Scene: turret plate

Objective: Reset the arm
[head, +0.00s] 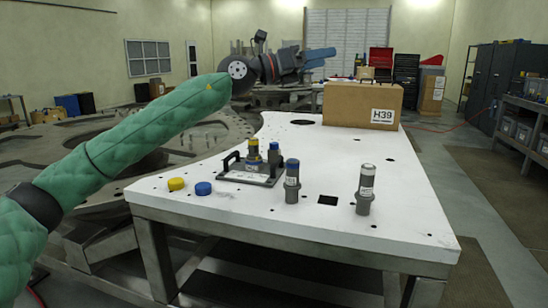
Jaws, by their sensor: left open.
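My left arm (130,135), in a green quilted sleeve, comes in from the left and reaches up over the far left part of the white table (300,212). My right arm and gripper are not in view.
A cardboard box (350,104) marked H39 stands at the table's back. A black handled tray (250,175) holds capped cylinders. A blue-topped cylinder (292,182), a grey cylinder (364,190), a yellow cap (176,184) and a blue cap (203,188) sit nearby.

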